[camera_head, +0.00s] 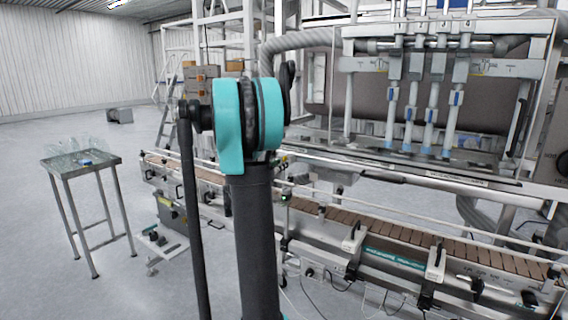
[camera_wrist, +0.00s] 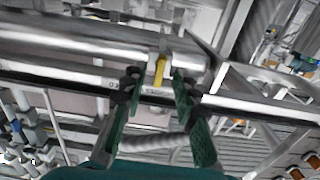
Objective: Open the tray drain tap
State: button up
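In the wrist view a small tap with a yellow lever (camera_wrist: 159,71) sits at the edge of a long rounded metal part (camera_wrist: 90,40), which may be the tray. The lever runs roughly up and down in the picture. My gripper (camera_wrist: 156,78) is open, with its green-padded fingers on either side of the lever. The lever shows between the fingertips, and I see no clear contact; the depth gap cannot be told. In the head view the tap and my gripper are not seen, and my arm covers part of the machine. A metal tray edge (camera_head: 400,172) runs below the filling nozzles (camera_head: 433,118).
A conveyor (camera_head: 420,238) with brown slats and guide rails runs along the machine's front. A small metal table (camera_head: 57,162) with clear items stands on the left. Cardboard boxes (camera_head: 198,78) are stacked behind my arm. The floor at left is mostly free.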

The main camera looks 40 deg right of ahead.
jog(key=v, duration=0.8)
jog(key=shift+a, duration=0.25)
jog(key=shift+s, duration=0.1)
jog(key=s+a+f+n+g+y, duration=0.1)
jog(key=s+a+f+n+y, duration=0.2)
jog(key=s+a+f+y, duration=0.45)
jog(key=s+a+f+n+g+y, duration=0.1)
jog(key=s+a+f+n+y, duration=0.1)
jog(key=s+a+f+n, duration=0.45)
jog(key=s+a+f+n+y, duration=0.2)
jog(key=s+a+f+y, duration=0.1)
jog(key=a+f, duration=0.3)
jog(key=s+a+f+n+y, duration=0.2)
jog(key=s+a+f+y, duration=0.2)
jog(key=a, duration=0.7)
notch_tip(320, 180, down, 2)
jog(key=shift+s+a+f+g, duration=0.15)
jog(key=shift+s+a+g, duration=0.2)
jog(key=shift+s, duration=0.9)
jog(key=shift+d, duration=0.1)
